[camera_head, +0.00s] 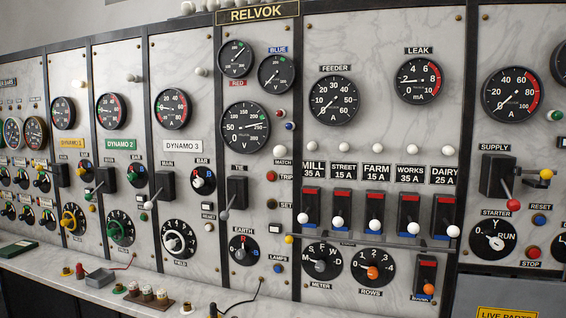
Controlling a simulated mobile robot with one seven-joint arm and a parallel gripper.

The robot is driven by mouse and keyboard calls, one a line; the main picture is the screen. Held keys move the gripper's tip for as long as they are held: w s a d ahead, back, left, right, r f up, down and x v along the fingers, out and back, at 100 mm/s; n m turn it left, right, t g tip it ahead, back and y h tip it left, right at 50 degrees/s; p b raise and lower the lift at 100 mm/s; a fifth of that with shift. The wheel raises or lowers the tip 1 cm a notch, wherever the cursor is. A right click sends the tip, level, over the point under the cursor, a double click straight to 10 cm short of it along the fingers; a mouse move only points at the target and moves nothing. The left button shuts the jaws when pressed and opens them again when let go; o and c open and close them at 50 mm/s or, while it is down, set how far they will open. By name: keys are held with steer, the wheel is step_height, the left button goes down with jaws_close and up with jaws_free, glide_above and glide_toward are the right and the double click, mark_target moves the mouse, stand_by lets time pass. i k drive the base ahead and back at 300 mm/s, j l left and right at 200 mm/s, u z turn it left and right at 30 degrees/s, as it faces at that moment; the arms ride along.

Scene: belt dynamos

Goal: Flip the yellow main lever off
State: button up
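The yellow-labelled dynamo panel is at the left, with a yellow DYNAMO 1 plate (71,142). Its black main switch box (62,174) is small in view, and I cannot tell the position of its lever handle. My gripper is not in view.
The DYNAMO 2 switch (106,180) and DYNAMO 3 switch (165,185) stand close by, with levers slanting down. A marble ledge (150,278) runs below, holding a grey tray (99,278), terminals and a dark green book (17,249).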

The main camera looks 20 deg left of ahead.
mark_target(40, 168)
steer(key=u, duration=2.15)
steer(key=i+j+u, duration=0.1)
steer(key=i+u, duration=0.3)
steer(key=i, duration=2.3)
steer(key=i+j+z, duration=0.15)
steer(key=i, duration=0.35)
steer(key=i+j+z, duration=0.2)
steer(key=i, duration=0.25)
steer(key=i+j+z, duration=0.15)
steer(key=i, duration=0.3)
steer(key=i+j+z, duration=0.3)
steer(key=i+z, duration=0.15)
steer(key=i+j+z, duration=0.45)
steer(key=i+j, duration=0.1)
